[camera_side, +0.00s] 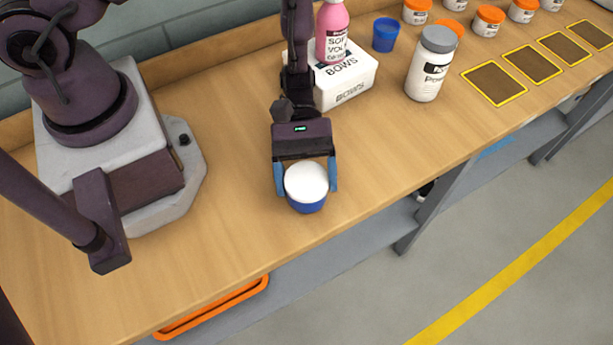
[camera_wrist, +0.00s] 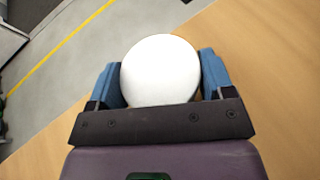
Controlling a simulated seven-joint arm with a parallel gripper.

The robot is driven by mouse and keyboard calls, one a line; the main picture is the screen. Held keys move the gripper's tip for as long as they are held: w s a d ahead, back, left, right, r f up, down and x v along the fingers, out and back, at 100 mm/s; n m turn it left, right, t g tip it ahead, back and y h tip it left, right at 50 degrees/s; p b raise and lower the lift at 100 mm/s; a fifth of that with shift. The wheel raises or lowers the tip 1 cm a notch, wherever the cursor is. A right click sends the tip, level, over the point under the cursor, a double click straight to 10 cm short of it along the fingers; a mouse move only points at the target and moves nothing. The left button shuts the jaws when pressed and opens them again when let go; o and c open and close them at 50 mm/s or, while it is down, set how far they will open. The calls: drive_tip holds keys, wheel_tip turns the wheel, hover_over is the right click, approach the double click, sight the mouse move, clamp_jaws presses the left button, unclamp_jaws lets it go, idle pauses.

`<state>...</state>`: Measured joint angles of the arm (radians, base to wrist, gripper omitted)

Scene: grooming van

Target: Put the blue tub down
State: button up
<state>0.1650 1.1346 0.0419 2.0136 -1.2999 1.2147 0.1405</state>
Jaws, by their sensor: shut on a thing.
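The blue tub (camera_side: 306,205) with a white lid (camera_side: 306,181) is between the two blue fingers of my gripper (camera_side: 306,178), near the front edge of the bench. My gripper is shut on the tub, one finger on each side. In the wrist view the round white lid (camera_wrist: 160,68) fills the space between the fingers and hides the tub's body. The tub looks upright. I cannot tell whether its base touches the bench or hangs just above it.
The wooden bench (camera_side: 220,230) is clear around the tub. Behind stand a white BOWS box (camera_side: 350,85), a pink bottle (camera_side: 332,35), a blue cup (camera_side: 385,34) and a white jar with a grey lid (camera_side: 431,65). Yellow-edged dark pads (camera_side: 494,83) and orange-lidded jars (camera_side: 488,20) lie further right.

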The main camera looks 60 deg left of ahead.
drive_tip(key=shift+f, duration=0.25)
drive_tip(key=shift+f, duration=0.15)
drive_tip(key=o, duration=1)
drive_tip(key=shift+c, duration=0.2)
drive_tip(key=shift+r, duration=0.2)
drive_tip(key=v, duration=1.2)
drive_tip(key=s+a+r+m+t+y, duration=0.2)
drive_tip(key=s+r+m+t+y, duration=0.1)
drive_tip(key=r, duration=0.6)
drive_tip(key=s+a+r+m+t+y, duration=0.3)
drive_tip(key=r+m+t+y, duration=0.1)
drive_tip(key=r, duration=0.6)
drive_tip(key=s+a+r+m+t+y, duration=0.3)
drive_tip(key=r+m+t+y, duration=0.1)
drive_tip(key=r, duration=0.5)
drive_tip(key=shift+r+m+y, duration=0.15)
drive_tip(key=shift+m+y, duration=0.25)
drive_tip(key=shift+y, duration=0.3)
